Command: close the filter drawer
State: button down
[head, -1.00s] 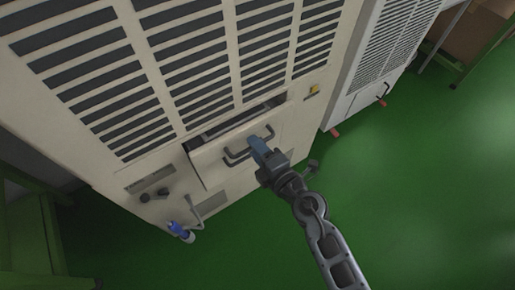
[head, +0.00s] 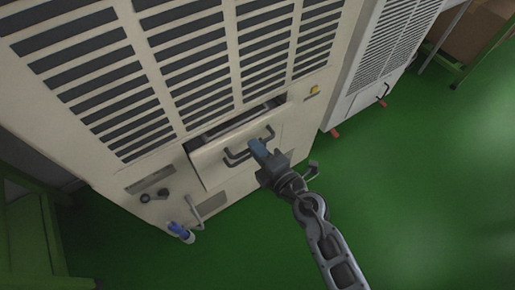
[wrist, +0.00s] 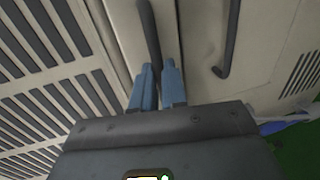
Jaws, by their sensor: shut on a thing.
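The filter drawer (head: 212,163) is a cream front panel low on the large cream cabinet. It stands partly open, with a dark gap (head: 236,122) along its top edge. Its dark bar handle (head: 236,159) is on the front and also shows in the wrist view (wrist: 147,25). My gripper (head: 256,147) is at the handle, its blue fingers (wrist: 158,72) shut on the bar. The fingers and gripper body hide part of the handle and drawer front.
The cabinet (head: 115,165) has slatted vents above the drawer. Dark knobs (head: 146,197) and a blue-and-white fitting (head: 181,232) are at its lower left. A second vented unit (head: 362,80) stands at right. Green floor (head: 430,200) is clear at right.

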aim_at(247, 137)
jog(key=shift+r+p+x, duration=0.2)
jog(key=shift+x, duration=0.75)
jog(key=shift+r+p+x, duration=0.15)
jog(key=shift+p+x, duration=0.05)
jog(key=shift+x, duration=0.75)
jog(key=shift+r, duration=0.1)
jog(key=c, duration=1.2)
grip_release()
jog(key=shift+w, duration=0.1)
jog(key=shift+o, duration=0.2)
jog(key=p+v, duration=0.1)
jog(key=v, duration=0.6)
jog(key=shift+s+d+p, duration=0.15)
jog(key=shift+s+p, duration=0.2)
jog(key=shift+p, duration=0.05)
